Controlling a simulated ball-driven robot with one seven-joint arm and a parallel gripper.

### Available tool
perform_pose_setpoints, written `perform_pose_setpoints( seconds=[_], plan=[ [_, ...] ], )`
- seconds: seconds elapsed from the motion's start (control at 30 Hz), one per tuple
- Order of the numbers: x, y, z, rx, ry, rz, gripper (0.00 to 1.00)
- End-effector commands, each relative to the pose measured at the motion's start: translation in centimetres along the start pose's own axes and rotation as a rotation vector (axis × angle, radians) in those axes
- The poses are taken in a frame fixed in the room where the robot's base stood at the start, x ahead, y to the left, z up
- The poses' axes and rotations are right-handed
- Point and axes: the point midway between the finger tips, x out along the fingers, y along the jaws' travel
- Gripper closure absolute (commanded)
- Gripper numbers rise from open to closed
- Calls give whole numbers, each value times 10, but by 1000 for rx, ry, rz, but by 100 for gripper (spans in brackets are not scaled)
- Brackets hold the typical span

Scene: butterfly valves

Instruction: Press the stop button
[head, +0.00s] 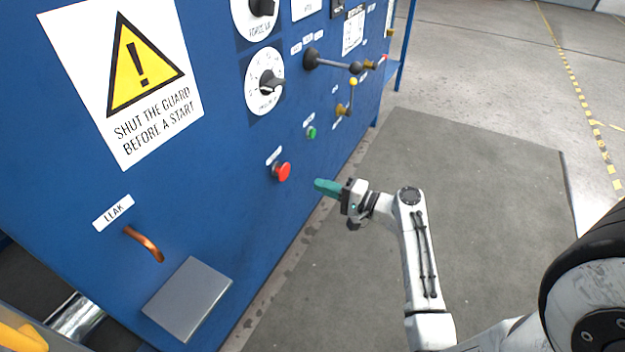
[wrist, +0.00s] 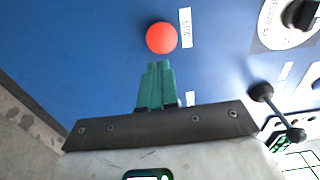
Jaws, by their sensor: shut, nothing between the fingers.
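The red stop button (head: 282,172) is a round mushroom head on the blue panel, with a small white label above it. In the wrist view the red button (wrist: 161,38) lies just beyond my fingertips, with its label to the right. My gripper (head: 318,184) has teal fingers that are shut and empty. It points at the panel, a little to the right of the button in the head view, and looks apart from it. In the wrist view the closed fingers (wrist: 158,66) point toward the button.
A green button (head: 311,133) sits beyond the red one. A black-knobbed lever (head: 335,63), a yellow-knobbed lever (head: 351,97) and dials (head: 265,82) are on the panel. A copper pipe (head: 145,244) and grey plate (head: 187,299) are nearer. The grey mat (head: 470,180) is clear.

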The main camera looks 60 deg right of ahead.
Motion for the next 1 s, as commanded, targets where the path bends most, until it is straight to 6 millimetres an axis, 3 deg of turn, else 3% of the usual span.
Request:
perform_pose_setpoints(
  seconds=[0.1, 0.3, 1.0],
  plan=[
    [-21, -1, -1, 1, 4, 1, 100],
    [-42, -1, -2, 0, 4, 0, 100],
    [-47, 0, -1, 0, 2, 1, 100]
  ],
)
